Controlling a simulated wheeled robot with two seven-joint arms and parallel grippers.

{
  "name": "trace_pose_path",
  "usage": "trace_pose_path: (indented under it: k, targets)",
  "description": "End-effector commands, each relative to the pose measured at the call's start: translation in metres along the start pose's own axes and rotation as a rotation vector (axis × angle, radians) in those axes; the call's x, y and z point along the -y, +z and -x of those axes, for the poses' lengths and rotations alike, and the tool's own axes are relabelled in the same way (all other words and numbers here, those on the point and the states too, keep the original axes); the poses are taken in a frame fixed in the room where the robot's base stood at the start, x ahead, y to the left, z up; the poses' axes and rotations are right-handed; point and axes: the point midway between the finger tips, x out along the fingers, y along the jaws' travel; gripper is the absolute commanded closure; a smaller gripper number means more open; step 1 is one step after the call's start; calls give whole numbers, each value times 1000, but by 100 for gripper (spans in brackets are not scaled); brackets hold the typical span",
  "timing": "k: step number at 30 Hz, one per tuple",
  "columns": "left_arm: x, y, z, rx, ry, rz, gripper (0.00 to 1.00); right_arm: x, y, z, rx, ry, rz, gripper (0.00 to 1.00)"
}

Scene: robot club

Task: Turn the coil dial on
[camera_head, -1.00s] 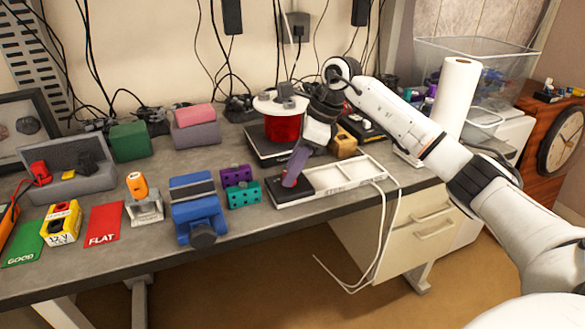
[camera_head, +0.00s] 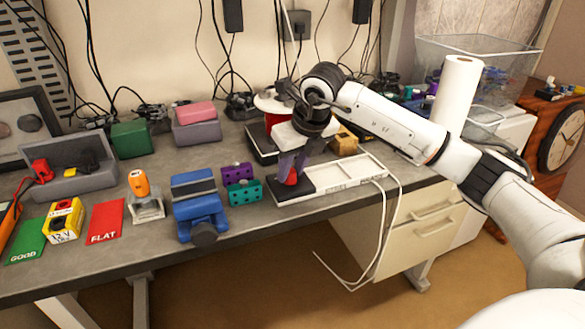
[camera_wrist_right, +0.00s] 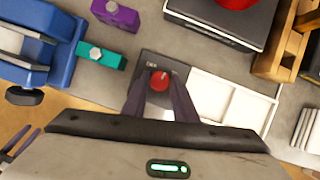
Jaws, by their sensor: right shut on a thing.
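The coil dial is a small red knob (camera_wrist_right: 159,80) on a black pad at the left end of a white tray. In the head view the knob (camera_head: 292,178) shows between my right gripper's (camera_head: 289,172) purple-grey fingers. In the right wrist view my right gripper (camera_wrist_right: 159,88) has a finger on each side of the knob and is shut on it. Small markings lie beside the knob but are too small to read.
The white tray (camera_head: 346,168) extends right of the dial, with a white cable over the table edge. A teal block (camera_head: 244,193), a purple block (camera_head: 237,173) and a blue vise (camera_head: 199,215) stand to the left. A black-based unit (camera_wrist_right: 222,22) stands behind.

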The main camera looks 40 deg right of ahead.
Motion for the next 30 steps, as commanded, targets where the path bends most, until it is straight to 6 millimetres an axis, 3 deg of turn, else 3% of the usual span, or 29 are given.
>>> trace_pose_path:
  k: [15, 30]
  targets:
    - [1, 4, -5, -1, 0, 0, 69, -4, 2, 0, 1, -166, -405, 97]
    - [1, 4, -7, -3, 0, -1, 69, -4, 2, 0, 1, -231, -563, 97]
